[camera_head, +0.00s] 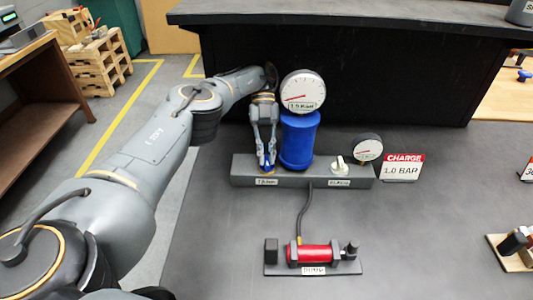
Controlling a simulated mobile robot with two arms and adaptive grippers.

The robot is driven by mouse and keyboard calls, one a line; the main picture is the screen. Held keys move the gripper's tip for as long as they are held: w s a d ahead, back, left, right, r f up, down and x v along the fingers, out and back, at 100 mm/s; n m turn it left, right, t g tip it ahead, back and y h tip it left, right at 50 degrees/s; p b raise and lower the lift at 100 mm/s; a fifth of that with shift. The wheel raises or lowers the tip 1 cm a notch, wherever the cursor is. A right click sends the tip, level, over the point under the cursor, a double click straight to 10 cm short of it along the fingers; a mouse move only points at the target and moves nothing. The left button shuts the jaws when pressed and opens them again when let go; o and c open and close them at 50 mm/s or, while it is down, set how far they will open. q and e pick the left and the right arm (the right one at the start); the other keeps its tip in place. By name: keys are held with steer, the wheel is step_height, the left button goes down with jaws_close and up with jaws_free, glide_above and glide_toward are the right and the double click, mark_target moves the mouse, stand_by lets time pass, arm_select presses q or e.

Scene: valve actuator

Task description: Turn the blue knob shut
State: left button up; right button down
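The blue knob (266,168) sits at the left end of a grey manifold block (220,175), above a small white label. It is mostly hidden by the fingers. My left gripper (267,160) points straight down over it. Its fingertips are drawn close together on either side of the knob and look shut on it. A blue tank (299,142) stands upright on the block just right of the gripper, with a large round gauge (302,91) above it. My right gripper is not in view.
A white knob (340,165) and a smaller gauge (368,149) are on the block's right part. A sign (402,168) reads CHARGE 1.0 BAR. A red pump (313,254) with a black hose lies in front. The bench right of the pump is mostly clear.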

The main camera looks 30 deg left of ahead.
arm_select(q)
steer(key=o, duration=0.4)
steer(key=shift+f, duration=0.1)
steer(key=shift+s+a+n+t+h+b, duration=0.1)
steer(key=shift+n+t+h+b, duration=0.3)
steer(key=shift+n, duration=0.4)
